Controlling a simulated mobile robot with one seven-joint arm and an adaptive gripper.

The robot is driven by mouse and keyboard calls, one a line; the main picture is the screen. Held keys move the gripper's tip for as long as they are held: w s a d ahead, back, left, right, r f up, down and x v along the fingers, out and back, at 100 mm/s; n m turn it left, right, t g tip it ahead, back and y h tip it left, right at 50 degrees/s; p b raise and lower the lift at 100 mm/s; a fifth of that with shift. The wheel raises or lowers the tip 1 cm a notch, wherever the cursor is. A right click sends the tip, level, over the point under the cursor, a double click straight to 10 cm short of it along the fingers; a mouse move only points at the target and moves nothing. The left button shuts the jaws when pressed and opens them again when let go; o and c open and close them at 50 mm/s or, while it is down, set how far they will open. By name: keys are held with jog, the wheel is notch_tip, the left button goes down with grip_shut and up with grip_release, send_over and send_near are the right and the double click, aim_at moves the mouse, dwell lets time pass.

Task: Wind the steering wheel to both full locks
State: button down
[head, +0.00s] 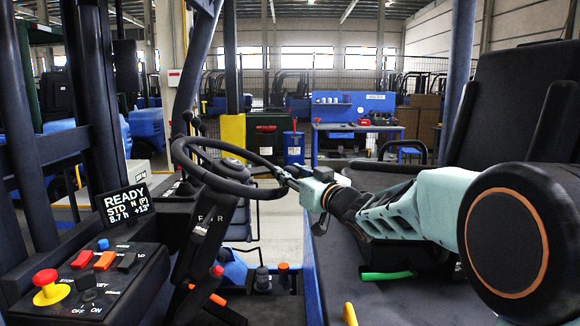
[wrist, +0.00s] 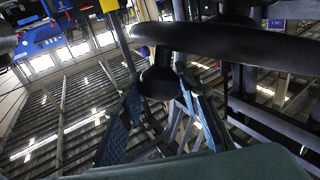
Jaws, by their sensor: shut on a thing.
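The black steering wheel (head: 215,185) is at left of centre in the head view, tilted on its column. In the wrist view its thick rim (wrist: 225,40) crosses the top. A dark round knob (wrist: 158,84) stands out from the rim there. My gripper (head: 284,178) is at the wheel's right edge, reaching in from the right. In the wrist view its two fingers (wrist: 157,78) lie on either side of the knob and are shut on it. The knob is too small to make out in the head view. A display (head: 123,203) left of the wheel reads READY, STD, N and +13°.
A control box (head: 88,285) with a red-and-yellow stop button (head: 48,287) is at lower left. Levers (head: 195,125) stand behind the wheel. The black seat (head: 520,90) is at right, beside my arm. A dark post (head: 197,70) rises close behind the wheel.

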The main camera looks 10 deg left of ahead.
jog(key=w+n+g+y+p, duration=0.2)
jog(key=w+y+p, duration=0.1)
jog(key=w+n+g+y+p, duration=0.1)
jog(key=n, duration=0.1)
jog(key=shift+w+a+r+g+p, duration=0.1)
jog(key=shift+w+a+g+p, duration=0.2)
jog(key=shift+a, duration=0.1)
jog(key=c, duration=1.4)
grip_release()
jog(key=shift+c, duration=0.2)
jog(key=shift+s+d, duration=0.1)
jog(key=v, duration=1.2)
jog(key=shift+f, duration=0.3)
